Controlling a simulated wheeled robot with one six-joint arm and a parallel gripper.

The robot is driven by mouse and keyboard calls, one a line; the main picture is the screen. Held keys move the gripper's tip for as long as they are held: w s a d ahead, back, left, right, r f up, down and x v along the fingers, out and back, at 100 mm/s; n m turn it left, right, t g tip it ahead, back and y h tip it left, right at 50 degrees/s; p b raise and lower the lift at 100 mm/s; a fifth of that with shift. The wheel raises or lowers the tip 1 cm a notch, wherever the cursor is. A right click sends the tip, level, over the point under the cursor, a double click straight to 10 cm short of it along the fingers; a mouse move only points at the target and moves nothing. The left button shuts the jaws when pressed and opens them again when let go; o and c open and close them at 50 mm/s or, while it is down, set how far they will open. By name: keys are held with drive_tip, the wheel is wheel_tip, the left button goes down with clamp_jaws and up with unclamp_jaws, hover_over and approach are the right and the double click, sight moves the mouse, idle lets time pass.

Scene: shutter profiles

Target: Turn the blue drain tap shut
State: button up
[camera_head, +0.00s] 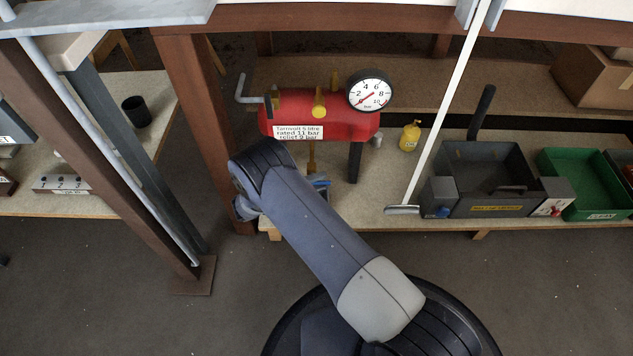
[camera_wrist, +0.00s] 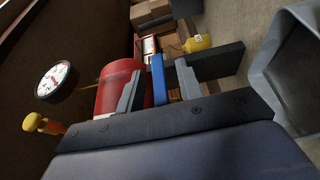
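The blue drain tap (camera_head: 320,183) shows as a small blue patch under the red tank (camera_head: 315,112), just right of my arm's wrist in the head view. In the wrist view its blue lever (camera_wrist: 158,80) stands between the two fingers of my gripper (camera_wrist: 159,87). The fingers are apart, with a visible gap on each side of the lever. My gripper is open, and I see no clear contact. The tap's body and the lever's lower end are hidden. In the head view my arm hides most of the gripper.
A dark tank leg (camera_head: 355,162) stands close by, as does a yellow bottle (camera_head: 410,136). A grey toolbox (camera_head: 487,180) is farther right. A brown post (camera_head: 207,130) rises at left.

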drive_tip(key=p+v, duration=0.2)
drive_tip(key=v, duration=0.9)
drive_tip(key=shift+w+d, duration=0.1)
drive_tip(key=shift+w, duration=0.05)
drive_tip(key=b+x, duration=0.2)
drive_tip(key=x, duration=0.8)
drive_tip(key=shift+d, duration=0.35)
